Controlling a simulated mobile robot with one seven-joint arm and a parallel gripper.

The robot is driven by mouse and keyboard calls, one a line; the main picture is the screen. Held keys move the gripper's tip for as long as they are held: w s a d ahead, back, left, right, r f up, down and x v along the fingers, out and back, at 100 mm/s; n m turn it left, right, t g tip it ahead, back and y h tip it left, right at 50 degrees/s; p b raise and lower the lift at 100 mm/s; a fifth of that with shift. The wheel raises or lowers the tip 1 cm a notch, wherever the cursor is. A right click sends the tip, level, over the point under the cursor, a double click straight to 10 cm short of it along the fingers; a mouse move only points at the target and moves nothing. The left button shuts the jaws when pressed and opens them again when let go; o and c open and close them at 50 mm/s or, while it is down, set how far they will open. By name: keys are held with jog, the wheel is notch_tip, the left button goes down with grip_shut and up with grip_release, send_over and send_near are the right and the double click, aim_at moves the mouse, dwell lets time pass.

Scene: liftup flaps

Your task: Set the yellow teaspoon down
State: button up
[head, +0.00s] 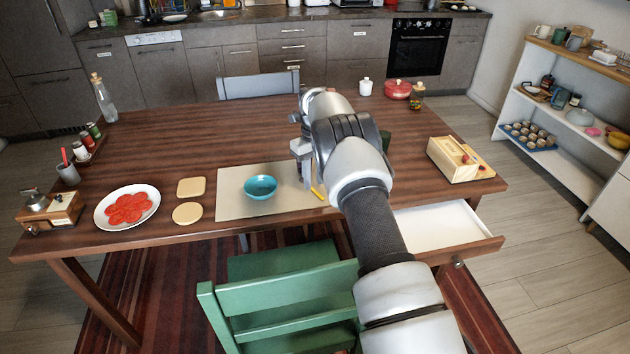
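The yellow teaspoon (319,193) shows as a small yellow strip at the right end of the beige placemat (235,202), close to my gripper's tips. My gripper (307,185) points down over the right part of the placemat, just right of the teal bowl (261,187). My arm hides part of this area. I cannot tell whether the fingers are shut on the teaspoon, or whether the teaspoon touches the mat.
A white plate (103,213) with red slices and two tan coasters (191,187) lie to the left. An open drawer (440,226) juts out at the right front, below a wooden box (454,160). A green chair (285,295) stands in front.

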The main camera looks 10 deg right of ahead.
notch_tip(320, 180, up, 11)
jog(key=p, duration=0.1)
notch_tip(320, 180, up, 12)
jog(key=n+t, duration=0.1)
jog(key=n, duration=0.5)
send_over(315, 190)
jog(key=s, duration=0.3)
jog(key=s+r+n+t, duration=0.2)
jog(key=s+r+n, duration=0.6)
jog(key=s+r, duration=0.4)
jog(key=s+a+r+n+t, duration=0.1)
jog(key=s+a+n+t, duration=0.1)
jog(key=s+n, duration=1.05)
jog(key=shift+s+f+n+g, duration=0.3)
jog(key=shift+s+f+n, duration=1)
jog(key=shift+s+f, duration=1.95)
jog(key=shift+s+f+n+g, duration=0.3)
jog(key=shift+s+f+n, duration=1.3)
jog(key=shift+s, duration=2.8)
jog(key=shift+s+a+r+m+t, duration=0.1)
jog(key=shift+r+m+t, duration=0.3)
jog(key=shift+r, duration=0.6)
jog(key=shift+s+a+r+m+t, duration=0.1)
jog(key=shift+r+t, duration=0.5)
jog(key=shift+r, duration=0.35)
